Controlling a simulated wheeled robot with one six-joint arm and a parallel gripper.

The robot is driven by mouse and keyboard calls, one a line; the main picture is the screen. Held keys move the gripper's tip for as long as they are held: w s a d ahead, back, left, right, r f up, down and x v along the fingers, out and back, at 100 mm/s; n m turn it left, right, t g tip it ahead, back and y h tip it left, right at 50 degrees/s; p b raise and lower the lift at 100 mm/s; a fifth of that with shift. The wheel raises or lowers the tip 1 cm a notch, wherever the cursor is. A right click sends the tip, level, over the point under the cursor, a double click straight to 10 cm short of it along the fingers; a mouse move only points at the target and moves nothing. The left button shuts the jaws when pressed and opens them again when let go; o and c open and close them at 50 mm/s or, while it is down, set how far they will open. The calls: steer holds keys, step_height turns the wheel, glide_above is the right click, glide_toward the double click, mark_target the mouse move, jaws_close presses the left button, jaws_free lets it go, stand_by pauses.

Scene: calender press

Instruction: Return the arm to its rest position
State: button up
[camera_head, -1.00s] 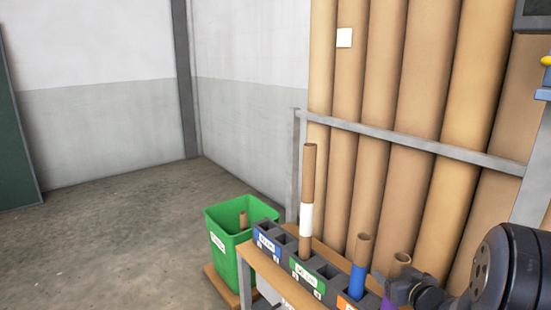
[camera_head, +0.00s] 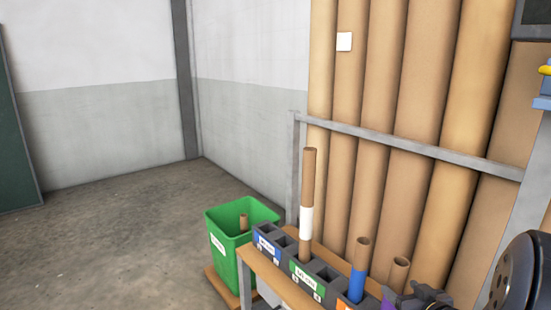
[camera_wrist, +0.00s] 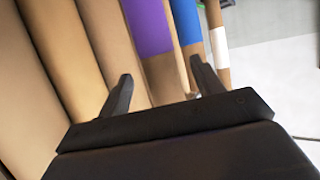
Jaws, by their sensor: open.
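My gripper (camera_head: 425,295) is at the lower right of the head view, close to the short tube with the purple band (camera_head: 392,295). In the wrist view my gripper (camera_wrist: 158,85) has its two dark fingers spread apart with nothing held between them. Beyond the fingers, the purple-banded tube (camera_wrist: 148,28), the blue-banded tube (camera_wrist: 186,20) and the white-banded tube (camera_wrist: 220,38) show. My arm's dark round joint fills the right edge of the head view.
A dark slotted rack (camera_head: 324,272) on a wooden bench (camera_head: 268,276) holds the cardboard tubes upright. A green bin (camera_head: 222,250) with a tube inside stands left of it. Tall cardboard rolls (camera_head: 420,80) lean behind a grey rail (camera_head: 410,145). The floor at left is clear.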

steer(key=b+x, duration=0.1)
steer(key=x, duration=0.4)
steer(key=shift+w+a+f+b, duration=0.1)
steer(key=shift+w+f+b, duration=0.2)
steer(key=shift+b, duration=0.1)
step_height(320, 180, up, 11)
steer(key=p, duration=0.7)
steer(key=shift+s, duration=0.15)
steer(key=shift+s+f, duration=0.1)
